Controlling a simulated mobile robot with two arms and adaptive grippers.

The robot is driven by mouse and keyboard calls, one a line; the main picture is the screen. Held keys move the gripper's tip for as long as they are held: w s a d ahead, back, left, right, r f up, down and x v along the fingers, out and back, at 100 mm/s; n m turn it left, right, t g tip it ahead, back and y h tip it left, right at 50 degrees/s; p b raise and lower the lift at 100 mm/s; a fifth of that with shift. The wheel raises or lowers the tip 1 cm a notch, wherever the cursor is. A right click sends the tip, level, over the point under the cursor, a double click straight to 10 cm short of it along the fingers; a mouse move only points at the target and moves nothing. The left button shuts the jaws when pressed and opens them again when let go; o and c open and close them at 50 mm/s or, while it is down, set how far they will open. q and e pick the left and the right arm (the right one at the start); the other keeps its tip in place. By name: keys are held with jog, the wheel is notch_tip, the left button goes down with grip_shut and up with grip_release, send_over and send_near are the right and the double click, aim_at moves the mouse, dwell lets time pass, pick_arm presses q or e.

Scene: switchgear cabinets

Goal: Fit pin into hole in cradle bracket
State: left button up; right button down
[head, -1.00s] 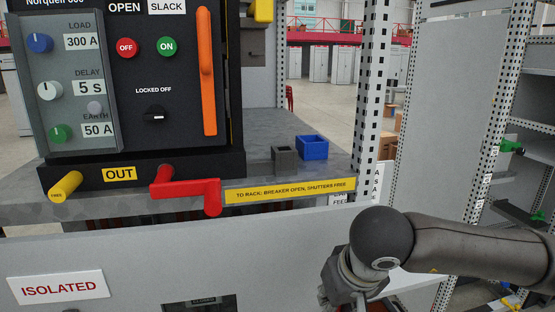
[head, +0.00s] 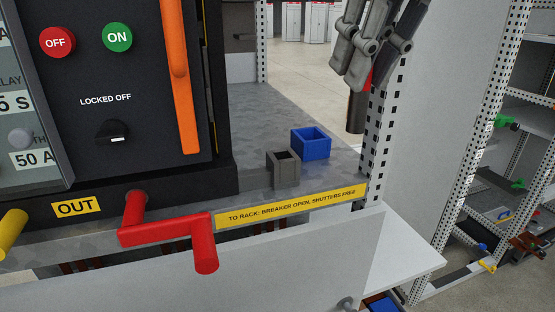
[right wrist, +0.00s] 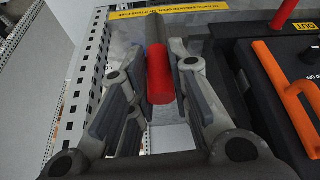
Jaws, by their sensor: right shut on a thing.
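My right gripper (head: 362,65) is at the upper right of the head view, shut on a pin with a red part and a dark grey shaft (head: 356,112). The shaft points down, beside the perforated post. In the right wrist view the pin's red part (right wrist: 160,78) lies between the fingers. A small grey square block with an open top (head: 284,168) stands on the shelf, below and left of the pin and apart from it. I cannot tell for sure whether it is the cradle bracket. My left gripper is not in view.
A blue open box (head: 311,144) stands behind the grey block. The black breaker panel (head: 110,165) is at left, with a red crank handle (head: 165,228) jutting out in front. The perforated post (head: 381,150) stands at the shelf's right corner. The shelf behind the blue box is clear.

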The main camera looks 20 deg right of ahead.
jog(key=w+a+f, duration=0.1)
jog(key=w+f, duration=0.1)
jog(key=w, duration=0.1)
jog(key=w+a+f, duration=0.2)
jog(key=w+f, duration=0.1)
jog(key=w, duration=0.1)
jog(key=w+a+f+p, duration=0.1)
jog(key=w+f, duration=0.1)
jog(key=w, duration=0.2)
jog(key=shift+a+f, duration=0.15)
jog(key=shift+f, duration=0.25)
jog(key=p+x, duration=0.1)
jog(key=x, duration=0.3)
jog(key=shift+a+f, duration=0.15)
jog(key=shift+f, duration=0.45)
